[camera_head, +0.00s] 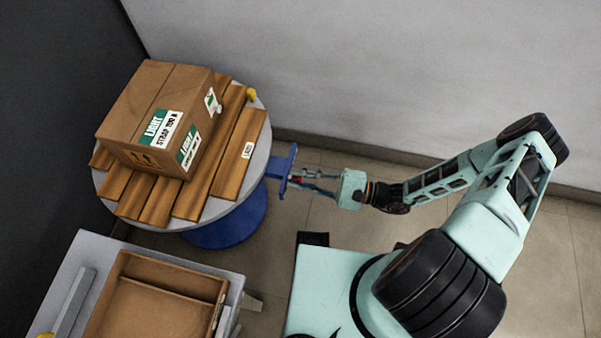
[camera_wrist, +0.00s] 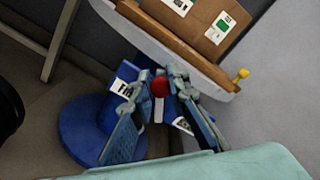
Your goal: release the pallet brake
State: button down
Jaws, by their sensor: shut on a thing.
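The pallet (camera_head: 240,160) of wooden slats lies on a round grey turntable (camera_head: 262,115) with a blue pedestal (camera_head: 230,225). A blue bracket (camera_head: 283,170) sticks out from the pedestal toward my arm. My gripper (camera_head: 298,180) reaches in from the right at this bracket. In the wrist view, a red knob (camera_wrist: 160,86) sits between the fingertips of my gripper (camera_wrist: 162,84), which are shut on it. The knob stands in front of a blue and white plate (camera_wrist: 125,80) with partly hidden lettering. The knob's lower part is hidden.
A cardboard box (camera_head: 165,110) with green and white labels stands on the pallet. A yellow peg (camera_head: 251,94) is at the turntable's edge. A grey table with a brown tray (camera_head: 150,262) stands at the lower left. A wall runs behind; floor is open around my gripper.

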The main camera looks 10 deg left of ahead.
jog(key=shift+s+f+n, duration=0.15)
jog(key=shift+f+n, duration=0.05)
jog(key=shift+n, duration=0.1)
dwell(0.4)
jog(key=c, duration=1.8)
grip_release()
jog(key=shift+d, duration=0.1)
jog(key=d, duration=0.8)
jog(key=s+d, duration=0.1)
jog(key=d, duration=0.3)
jog(key=shift+a, duration=0.1)
